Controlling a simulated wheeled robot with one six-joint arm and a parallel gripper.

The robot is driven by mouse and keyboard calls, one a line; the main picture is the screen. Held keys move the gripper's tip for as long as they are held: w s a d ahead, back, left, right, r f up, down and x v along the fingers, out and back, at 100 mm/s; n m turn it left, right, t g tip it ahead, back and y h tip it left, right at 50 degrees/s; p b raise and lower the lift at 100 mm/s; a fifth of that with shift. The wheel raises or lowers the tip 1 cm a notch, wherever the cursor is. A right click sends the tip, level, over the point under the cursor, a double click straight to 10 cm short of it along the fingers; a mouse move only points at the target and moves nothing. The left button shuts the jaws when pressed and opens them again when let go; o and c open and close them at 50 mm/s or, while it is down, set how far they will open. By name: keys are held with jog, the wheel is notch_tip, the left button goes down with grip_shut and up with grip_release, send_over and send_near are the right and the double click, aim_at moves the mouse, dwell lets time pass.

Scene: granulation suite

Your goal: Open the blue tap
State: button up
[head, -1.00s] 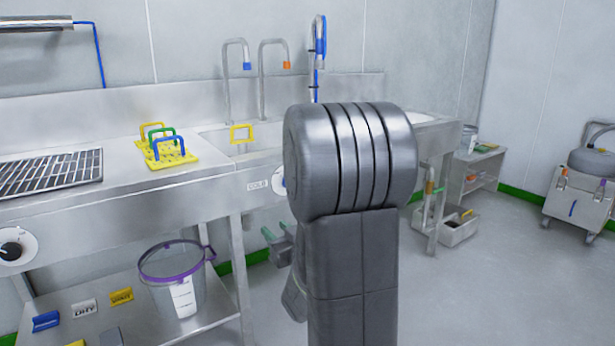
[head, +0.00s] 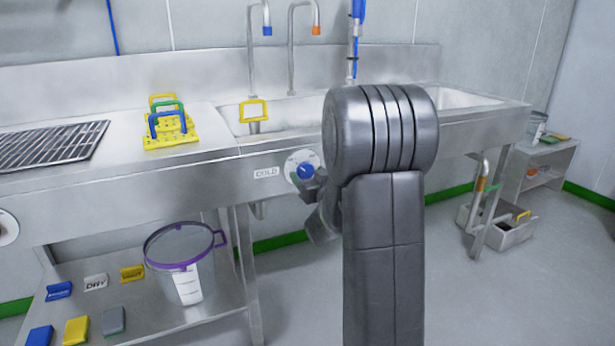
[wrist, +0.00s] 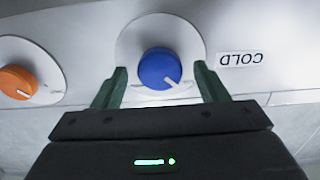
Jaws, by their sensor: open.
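The blue tap is a round blue knob (wrist: 159,68) on a white disc, set in the sink's front panel. In the wrist view a small white mark shows on its lower right edge. An upside-down COLD label (wrist: 239,59) is beside it. My gripper (wrist: 159,74) is open, with one green finger on each side of the knob in the picture. Gaps show between fingers and knob; I cannot tell how deep the fingertips reach. In the head view the knob (head: 305,170) shows just left of my arm, which hides much of my gripper.
An orange knob (wrist: 17,82) is left of the blue one in the wrist view. Blue-tipped (head: 267,30) and orange-tipped (head: 316,30) spouts rise behind the sink. A purple-rimmed bucket (head: 188,275) stands on the lower shelf. Floor at right is partly clear.

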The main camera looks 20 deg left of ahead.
jog(key=shift+x, duration=0.8)
jog(key=shift+c, duration=0.5)
jog(key=c, duration=0.9)
